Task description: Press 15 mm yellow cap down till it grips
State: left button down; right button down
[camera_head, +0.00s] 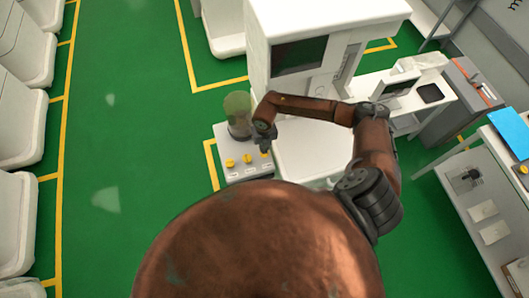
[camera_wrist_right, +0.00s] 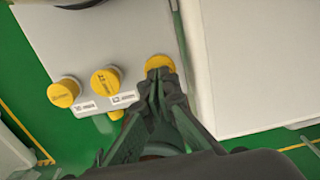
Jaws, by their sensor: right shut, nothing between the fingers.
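Three yellow caps stand in a row on the front of a light grey panel. In the wrist view they are the left cap (camera_wrist_right: 64,92), the middle cap (camera_wrist_right: 105,80) and the right cap (camera_wrist_right: 160,62). The labels by the left and middle caps are too small to read surely; the right cap's label is hidden, so its size cannot be read. My right gripper (camera_wrist_right: 158,76) is shut and empty, its fingertips over the near part of the right cap. Whether they touch it I cannot tell. In the head view my right gripper (camera_head: 264,146) is above the panel's right end. My left gripper is not in view.
The panel (camera_head: 243,176) adjoins a white cart (camera_head: 300,160) on its right. A translucent greenish cylinder (camera_head: 237,110) stands at the panel's back, close to my right arm. Open green floor (camera_head: 120,130) lies to the left.

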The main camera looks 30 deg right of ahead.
jog(key=shift+f+b, duration=0.75)
jog(key=shift+f, duration=0.25)
jog(key=shift+r, duration=0.15)
dwell(0.7)
jog(key=shift+r+p, duration=2.4)
jog(key=shift+r, duration=1.05)
jog(key=shift+r, duration=0.15)
notch_tip(320, 180, up, 12)
jog(key=shift+f, duration=0.2)
